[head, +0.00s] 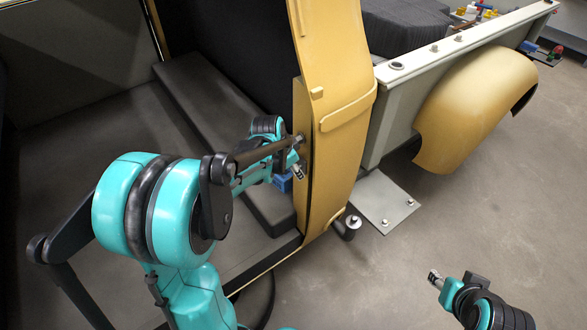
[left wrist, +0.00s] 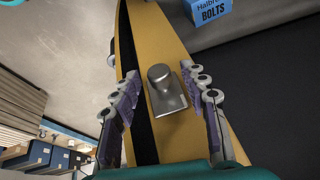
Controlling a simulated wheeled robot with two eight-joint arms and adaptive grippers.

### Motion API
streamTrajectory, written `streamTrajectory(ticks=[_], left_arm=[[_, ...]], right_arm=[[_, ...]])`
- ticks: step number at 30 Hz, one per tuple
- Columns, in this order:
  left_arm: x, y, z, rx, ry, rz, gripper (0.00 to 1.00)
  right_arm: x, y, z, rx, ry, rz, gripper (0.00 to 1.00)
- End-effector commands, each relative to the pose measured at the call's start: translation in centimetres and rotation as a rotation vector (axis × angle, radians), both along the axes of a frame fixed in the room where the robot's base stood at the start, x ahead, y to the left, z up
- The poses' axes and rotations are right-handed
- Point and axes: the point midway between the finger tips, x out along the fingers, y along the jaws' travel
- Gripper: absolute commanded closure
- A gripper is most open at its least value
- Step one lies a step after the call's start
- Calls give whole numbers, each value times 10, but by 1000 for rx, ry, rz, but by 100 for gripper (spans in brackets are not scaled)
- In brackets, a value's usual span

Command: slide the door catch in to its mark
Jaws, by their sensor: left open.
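The door catch (left wrist: 166,90) is a grey metal block with a rounded knob, set on the narrow yellow edge of the door (left wrist: 143,28). In the left wrist view my left gripper (left wrist: 163,84) is open, with one finger on each side of the catch and gaps visible. In the head view my left gripper (head: 297,167) is at the inner edge of the yellow door (head: 340,90); the catch is hard to make out there. I cannot make out the mark. My right gripper (head: 435,281) is low at the right, away from the door; its jaw opening is unclear.
A blue box of bolts (left wrist: 209,11) lies beside the door edge; it also shows in the head view (head: 284,183). A dark step (head: 215,120) lies left of the door. A yellow fender (head: 475,110) and metal plate (head: 384,203) are right.

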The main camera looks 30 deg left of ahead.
Motion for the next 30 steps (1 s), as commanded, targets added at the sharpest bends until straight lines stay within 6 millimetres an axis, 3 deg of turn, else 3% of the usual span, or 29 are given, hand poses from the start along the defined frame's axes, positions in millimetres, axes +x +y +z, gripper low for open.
streamTrajectory(ticks=[4,5,9,10,16,22,29,30], left_arm=[[0,0,1,0,0,0,56],[0,0,1,0,0,0,61],[0,0,1,0,0,0,98],[0,0,1,0,0,0,100],[2,3,1,0,0,1,100],[13,26,1,1,-1,3,100],[14,28,1,3,-3,2,100],[15,28,2,3,-3,2,74]], right_arm=[[0,0,0,0,0,0,60],[0,0,0,0,0,0,60],[0,0,0,0,0,0,60],[0,0,0,0,0,0,60],[0,0,0,0,0,0,60],[0,0,1,0,0,0,60],[0,0,1,0,0,0,60],[0,0,1,0,0,0,60]])
